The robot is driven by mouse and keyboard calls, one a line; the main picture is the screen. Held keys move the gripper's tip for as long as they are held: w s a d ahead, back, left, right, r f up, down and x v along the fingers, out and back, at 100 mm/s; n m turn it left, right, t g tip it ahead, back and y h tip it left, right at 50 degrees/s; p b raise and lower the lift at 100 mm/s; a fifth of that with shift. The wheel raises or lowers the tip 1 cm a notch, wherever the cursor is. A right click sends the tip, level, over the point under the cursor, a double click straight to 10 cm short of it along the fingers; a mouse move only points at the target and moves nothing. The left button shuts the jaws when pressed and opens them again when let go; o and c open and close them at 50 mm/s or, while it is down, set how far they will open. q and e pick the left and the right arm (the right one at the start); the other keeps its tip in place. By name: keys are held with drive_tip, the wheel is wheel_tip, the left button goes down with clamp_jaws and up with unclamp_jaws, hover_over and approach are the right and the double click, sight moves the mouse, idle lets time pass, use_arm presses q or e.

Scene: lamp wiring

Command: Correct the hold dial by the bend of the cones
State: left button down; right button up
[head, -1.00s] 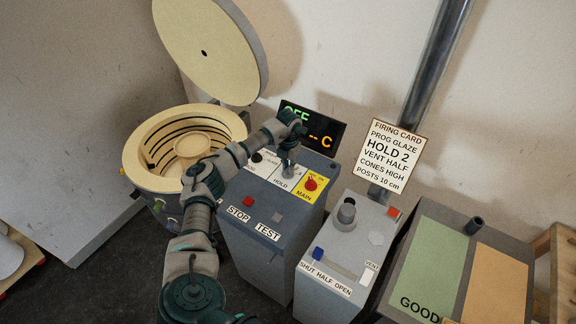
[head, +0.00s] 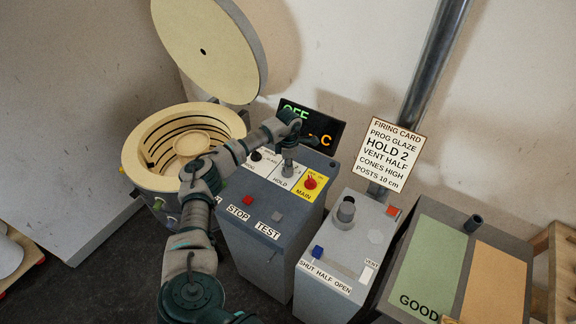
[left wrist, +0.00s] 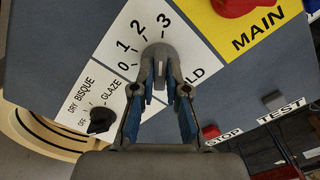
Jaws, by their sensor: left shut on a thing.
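The grey hold dial (left wrist: 158,62) sits on a white plate marked 0 to 3 in the left wrist view. In the head view its plate (head: 283,181) is on top of the grey control box. My left gripper (left wrist: 160,98) is shut on the dial, its blue-padded fingers on either side of it. It also shows over the dial in the head view (head: 288,160). I cannot tell which number the dial points to. The firing card (head: 391,153) reads HOLD 2 and CONES HIGH. No cones can be made out. My right gripper is out of view.
The open kiln (head: 170,180) stands left with its lid (head: 205,50) raised. A program dial (left wrist: 101,119) and the red main switch (head: 310,183) flank the hold dial. The display (head: 325,131) reads OFF behind my wrist. A vent box (head: 335,255) and a GOOD board (head: 435,250) stand right.

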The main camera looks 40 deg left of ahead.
use_arm(q)
drive_tip(key=shift+w+r+m, duration=0.1)
drive_tip(key=shift+w+m, duration=0.05)
drive_tip(key=shift+m, duration=0.25)
drive_tip(key=c, duration=1.3)
unclamp_jaws()
drive_tip(key=shift+o, duration=0.6)
drive_tip(key=shift+w+f, duration=0.1)
drive_tip(key=shift+f, duration=0.1)
drive_tip(key=shift+r, duration=0.1)
wheel_tip(320, 180, up, 12)
drive_tip(key=shift+w+f, duration=0.1)
drive_tip(key=shift+f, duration=0.1)
